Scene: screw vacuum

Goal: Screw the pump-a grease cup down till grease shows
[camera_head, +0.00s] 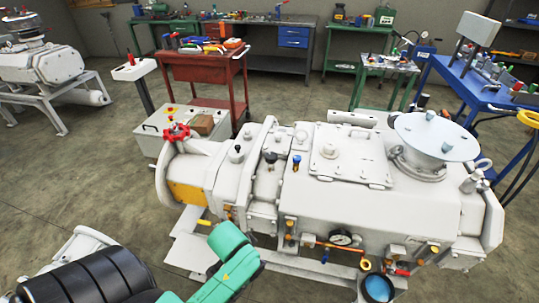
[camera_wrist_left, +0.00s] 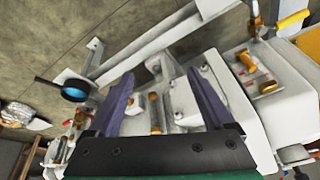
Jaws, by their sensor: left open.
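The large white pump (camera_head: 340,180) fills the middle right of the head view. My left arm comes in from the lower left, its green part in front of the pump's near side; its fingertips cannot be made out there. In the left wrist view my left gripper (camera_wrist_left: 161,74) is open, with two purple fingers apart. A small upright brass fitting (camera_wrist_left: 154,108) shows between the fingers, with a clear gap on both sides. I cannot tell whether it is the grease cup. More brass fittings (camera_wrist_left: 247,60) show to the right. My right gripper is not in view.
A yellow handle (camera_wrist_left: 293,21) shows at the upper right of the wrist view. A red tool cart (camera_head: 207,68) and a blue table (camera_head: 470,82) stand behind.

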